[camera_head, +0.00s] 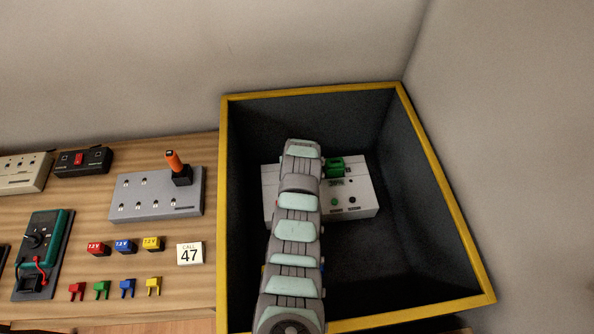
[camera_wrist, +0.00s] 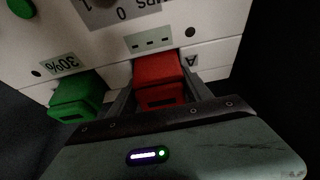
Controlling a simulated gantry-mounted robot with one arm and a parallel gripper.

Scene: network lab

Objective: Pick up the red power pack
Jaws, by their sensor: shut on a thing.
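The red power pack (camera_wrist: 158,72) is a red block with a dark slot, between the two fingers of my gripper (camera_wrist: 160,84) in the wrist view. My gripper is shut on it. The pack is against the face of a white unit (camera_wrist: 215,55), below a label with three dashes; I cannot tell whether it is still seated there. In the head view my arm hides the pack and the gripper. The white unit (camera_head: 360,190) lies inside a deep dark box there.
A green pack (camera_wrist: 76,98) sits beside the red one. The box has a yellow rim (camera_head: 448,205) and high walls.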

